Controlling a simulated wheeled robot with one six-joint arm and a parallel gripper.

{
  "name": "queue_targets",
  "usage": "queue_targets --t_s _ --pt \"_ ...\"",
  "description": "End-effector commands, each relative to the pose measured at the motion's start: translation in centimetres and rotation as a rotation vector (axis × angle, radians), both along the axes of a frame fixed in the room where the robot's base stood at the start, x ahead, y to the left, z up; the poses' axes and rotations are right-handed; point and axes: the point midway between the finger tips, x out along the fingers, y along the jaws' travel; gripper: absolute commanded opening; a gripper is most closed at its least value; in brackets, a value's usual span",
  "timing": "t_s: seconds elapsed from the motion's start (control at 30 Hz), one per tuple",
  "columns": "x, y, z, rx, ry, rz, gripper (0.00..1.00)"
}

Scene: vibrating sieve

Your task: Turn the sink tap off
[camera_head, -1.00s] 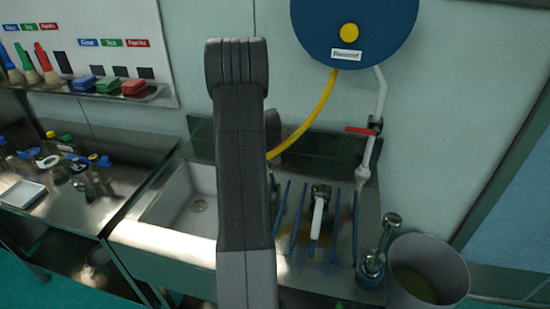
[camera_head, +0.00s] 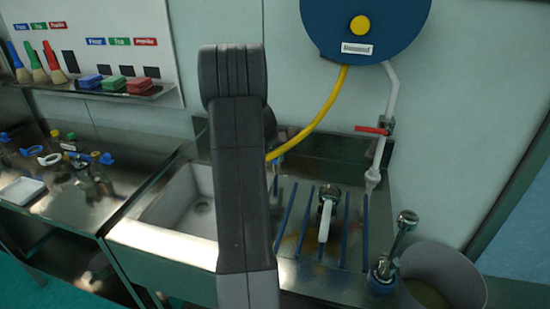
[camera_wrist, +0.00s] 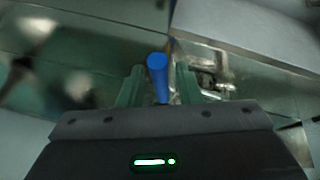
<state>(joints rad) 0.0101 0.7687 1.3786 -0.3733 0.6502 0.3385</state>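In the wrist view my gripper (camera_wrist: 158,88) has its two green fingers apart. A blue rod-like piece with a rounded end (camera_wrist: 157,64) stands between them, with a narrow gap visible on each side; I cannot tell whether it is the tap's handle. In the head view the steel sink with its pale basin (camera_head: 180,212) lies left of my arm. A metal piece with a white handle (camera_head: 326,212) is on the ribbed drainboard right of my arm. My arm hides the gripper and part of the sink; no sink tap can be clearly identified.
A blue hose reel (camera_head: 395,30) with a yellow hose hangs on the wall, beside a red-levered pipe valve (camera_head: 371,130). A metal upright fitting (camera_head: 392,250) and a grey bin (camera_head: 445,265) are at the right.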

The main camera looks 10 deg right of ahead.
Motion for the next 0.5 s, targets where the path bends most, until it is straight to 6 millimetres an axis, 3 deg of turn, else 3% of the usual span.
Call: queue_targets --t_s 0.33,0.5 --pt "0.0 0.0 0.1 0.000 0.000 0.000 0.38" --pt "-0.6 0.4 1.5 0.000 -0.002 -0.001 0.38"
